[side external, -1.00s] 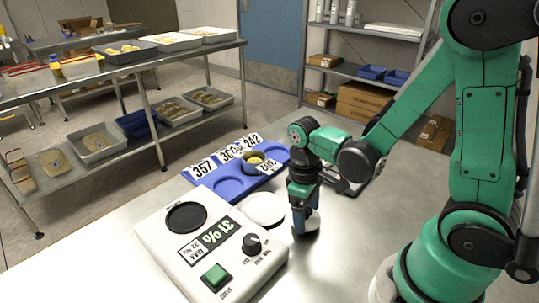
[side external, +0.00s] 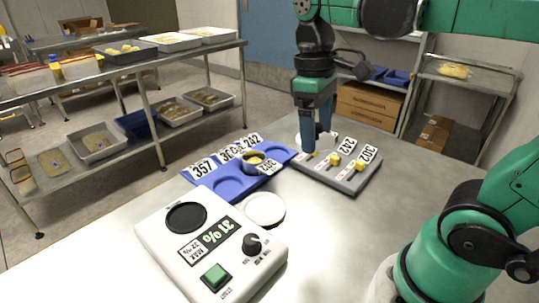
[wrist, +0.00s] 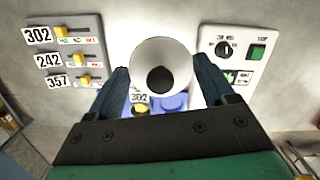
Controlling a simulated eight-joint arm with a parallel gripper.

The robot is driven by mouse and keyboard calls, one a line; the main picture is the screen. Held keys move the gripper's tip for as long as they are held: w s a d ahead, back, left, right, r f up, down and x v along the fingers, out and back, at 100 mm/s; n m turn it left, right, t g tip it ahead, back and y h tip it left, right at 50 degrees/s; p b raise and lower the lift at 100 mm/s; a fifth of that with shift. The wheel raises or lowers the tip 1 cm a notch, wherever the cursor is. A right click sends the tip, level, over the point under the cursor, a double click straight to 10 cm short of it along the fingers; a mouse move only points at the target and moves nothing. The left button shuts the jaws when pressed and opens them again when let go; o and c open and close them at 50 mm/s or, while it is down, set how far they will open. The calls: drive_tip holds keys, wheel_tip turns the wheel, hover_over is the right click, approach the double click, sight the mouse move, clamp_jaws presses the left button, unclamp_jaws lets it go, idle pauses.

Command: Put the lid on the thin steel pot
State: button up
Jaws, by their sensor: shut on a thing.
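My gripper (wrist: 162,90) is shut on a pale round piece with a dark round centre (wrist: 160,52), held between the fingertips. A small round pot with yellowish contents (side external: 254,159) and a 302 tag sits in the blue tray (side external: 228,188). No thin steel pot can be clearly made out. A white disc (side external: 264,209) lies flat on the table.
The grey slider box (side external: 350,184) has yellow sliders and tags 302, 242 and 357. A white control unit (side external: 155,228) with black disc, 31% display, knob and green button stands front left.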

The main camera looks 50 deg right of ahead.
drive_tip(key=shift+w+r, duration=0.25)
drive_tip(key=w+d+f, duration=0.1)
drive_tip(key=w+d, duration=0.2)
drive_tip(key=w, duration=0.7)
drive_tip(key=shift+w+d+f, duration=0.4)
drive_tip(key=shift+w+f, duration=1.05)
drive_tip(key=shift+f, duration=0.75)
drive_tip(key=shift+w+d+f, duration=0.45)
drive_tip(key=shift+w+f, duration=1)
drive_tip(key=shift+f, duration=0.8)
drive_tip(key=shift+w+d+f, duration=0.4)
drive_tip(key=shift+w+f, duration=1.05)
drive_tip(key=shift+f, duration=0.75)
drive_tip(key=shift+f, duration=0.2)
drive_tip(key=o, duration=1.1)
